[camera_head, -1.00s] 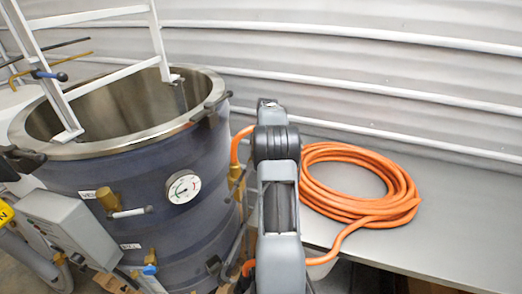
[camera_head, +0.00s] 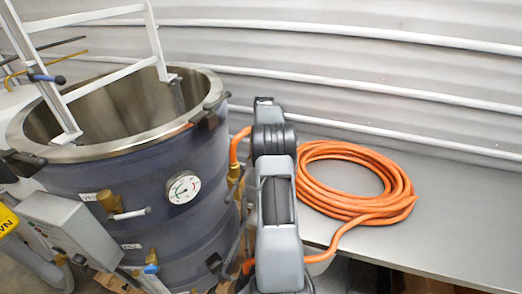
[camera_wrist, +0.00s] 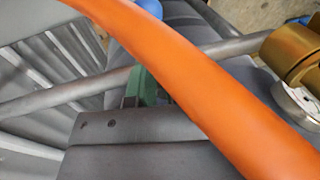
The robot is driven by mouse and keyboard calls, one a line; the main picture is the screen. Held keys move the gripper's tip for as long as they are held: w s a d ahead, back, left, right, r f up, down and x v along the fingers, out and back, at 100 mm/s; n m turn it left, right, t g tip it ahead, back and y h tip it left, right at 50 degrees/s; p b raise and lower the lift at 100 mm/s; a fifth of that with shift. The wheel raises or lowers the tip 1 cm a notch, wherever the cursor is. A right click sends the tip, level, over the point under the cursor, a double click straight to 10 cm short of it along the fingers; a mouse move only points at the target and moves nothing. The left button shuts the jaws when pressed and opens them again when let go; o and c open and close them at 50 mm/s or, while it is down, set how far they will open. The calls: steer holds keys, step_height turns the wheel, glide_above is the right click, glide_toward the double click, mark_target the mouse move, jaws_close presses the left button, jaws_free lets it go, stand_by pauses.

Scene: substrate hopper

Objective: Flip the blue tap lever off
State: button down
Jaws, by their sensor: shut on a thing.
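In the head view a small blue lever (camera_head: 151,268) sits on a brass valve low on the front of the dark hopper (camera_head: 75,190). Another blue-handled lever (camera_head: 45,78) is on the pipework at the upper left. I cannot tell which is the task's lever. My gripper shows in the wrist view as a grey body with green pads (camera_wrist: 142,88). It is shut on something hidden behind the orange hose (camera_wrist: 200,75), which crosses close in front. A small blue patch (camera_wrist: 150,8) lies beyond the pads. In the head view my arm hides my gripper.
A coiled orange hose (camera_head: 330,150) lies on the grey bench (camera_head: 450,220) at the right. A white-dialled gauge (camera_head: 183,187) is on the hopper. A grey bar (camera_wrist: 60,95) and a brass fitting (camera_wrist: 295,45) are near my gripper. A grey box (camera_head: 70,225) stands at the left.

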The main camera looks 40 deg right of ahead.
steer(key=shift+r, duration=0.1)
steer(key=c, duration=1.1)
jaws_free()
steer(key=r, duration=0.4)
steer(key=w+d+r+p, duration=0.1)
steer(key=r, duration=0.4)
steer(key=d+r+p, duration=0.1)
steer(key=r, duration=0.3)
steer(key=shift+w+d+r, duration=0.15)
steer(key=shift+d+r, duration=0.05)
steer(key=shift+d, duration=0.05)
